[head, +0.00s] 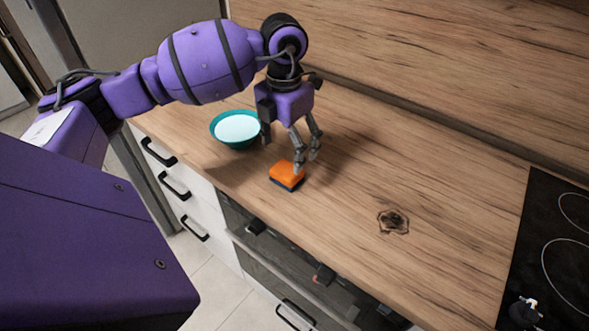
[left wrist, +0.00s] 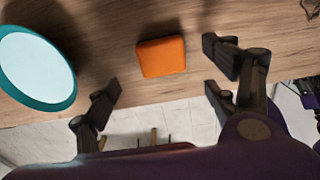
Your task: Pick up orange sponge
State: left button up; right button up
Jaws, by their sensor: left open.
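The orange sponge (head: 287,173) lies flat on the wooden countertop near its front edge, with a dark blue underside showing in the head view. In the left wrist view the sponge (left wrist: 161,56) lies beyond the fingertips, between the two finger sides and apart from both. My left gripper (head: 306,160) is above and just behind the sponge, pointing down, with its fingers spread. In the left wrist view the left gripper (left wrist: 160,75) is open and empty.
A teal bowl (head: 236,129) with a pale inside stands left of the sponge, close to the left gripper; it also shows in the left wrist view (left wrist: 70,95). A black cooktop (head: 550,250) is at the right. The countertop between (head: 440,190) is mostly clear, with a dark knot mark.

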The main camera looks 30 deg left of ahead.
aim_at(286, 170)
pick_arm(q)
jog(key=shift+s+f, duration=0.25)
jog(key=shift+f, duration=0.25)
jog(key=shift+s+f, duration=0.2)
jog(key=shift+f, duration=0.25)
jog(key=f, duration=0.2)
jog(key=f+p, duration=0.1)
jog(key=f, duration=0.1)
jog(key=shift+w+d+f, duration=0.1)
jog(key=shift+w+f, duration=0.1)
jog(key=shift+f, duration=0.55)
jog(key=c, duration=1)
pick_arm(e)
jog(key=shift+s, duration=0.9)
